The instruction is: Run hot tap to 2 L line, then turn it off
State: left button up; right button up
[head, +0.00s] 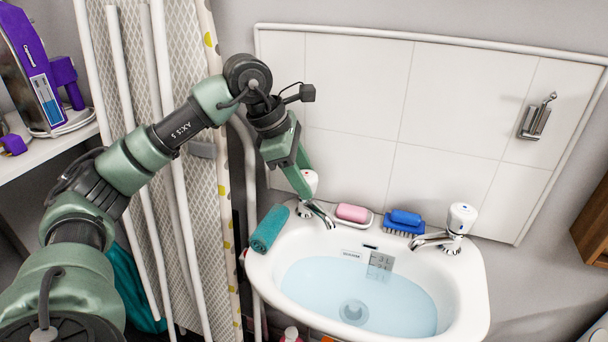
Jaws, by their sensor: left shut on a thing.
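The white basin (476,296) holds clear blue water (340,285) with the drain visible beneath it. The left tap (310,182) has a white head with a red mark and a chrome spout (320,214). My left gripper (302,178) reaches down from above and is shut on this tap's head, partly hiding it. I see no clear stream below the spout. A level plate (381,264) with small marks is on the back wall of the basin, its lower part at the water. Its marks are too small to read surely. My right gripper is out of view.
The right tap (461,218) has a blue mark. A pink soap (352,212) and a blue brush (404,222) sit on the back rim. A rolled teal cloth (269,229) lies at the left rim. An ironing board (205,215) stands behind my arm.

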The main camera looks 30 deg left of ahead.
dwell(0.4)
pick_arm(q)
jog(key=o, duration=1.4)
jog(key=shift+c, duration=0.2)
jog(key=shift+r, duration=0.1)
